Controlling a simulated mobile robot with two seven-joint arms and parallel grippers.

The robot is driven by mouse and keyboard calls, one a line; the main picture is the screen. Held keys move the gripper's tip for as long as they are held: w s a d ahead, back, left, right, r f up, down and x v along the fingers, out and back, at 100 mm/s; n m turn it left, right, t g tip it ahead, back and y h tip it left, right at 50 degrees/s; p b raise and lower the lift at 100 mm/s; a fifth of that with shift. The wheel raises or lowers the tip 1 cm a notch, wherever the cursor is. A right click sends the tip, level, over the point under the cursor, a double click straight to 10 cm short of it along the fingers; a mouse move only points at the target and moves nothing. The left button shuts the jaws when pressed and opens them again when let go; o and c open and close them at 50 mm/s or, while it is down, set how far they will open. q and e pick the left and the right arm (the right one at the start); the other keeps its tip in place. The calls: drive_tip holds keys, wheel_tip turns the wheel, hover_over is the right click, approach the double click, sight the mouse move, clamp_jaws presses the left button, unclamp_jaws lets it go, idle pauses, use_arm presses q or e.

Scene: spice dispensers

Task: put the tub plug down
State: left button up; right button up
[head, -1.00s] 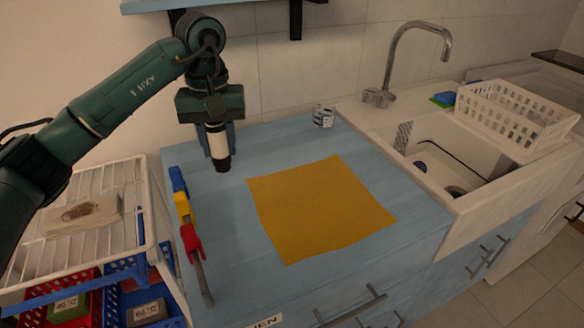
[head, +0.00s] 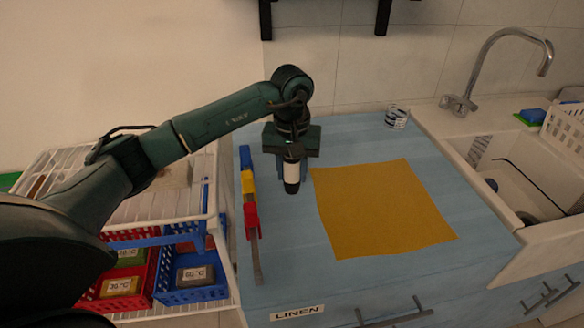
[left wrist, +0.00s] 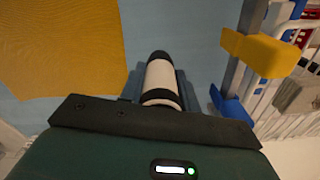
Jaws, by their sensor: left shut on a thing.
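My left gripper (head: 290,172) points down over the blue counter (head: 300,235), left of the yellow cloth. My right gripper is not in view.
The yellow cloth (head: 380,210) lies flat. A clamp-like tool with blue, yellow and red parts (head: 250,215) lies along the counter's left edge. A patterned cup (head: 397,117) stands at the back, near the sink (head: 490,225). A white wire rack (head: 150,213) is left of the counter.

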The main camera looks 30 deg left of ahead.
use_arm(q)
drive_tip(key=shift+f, duration=0.1)
drive_tip(key=o, duration=0.9)
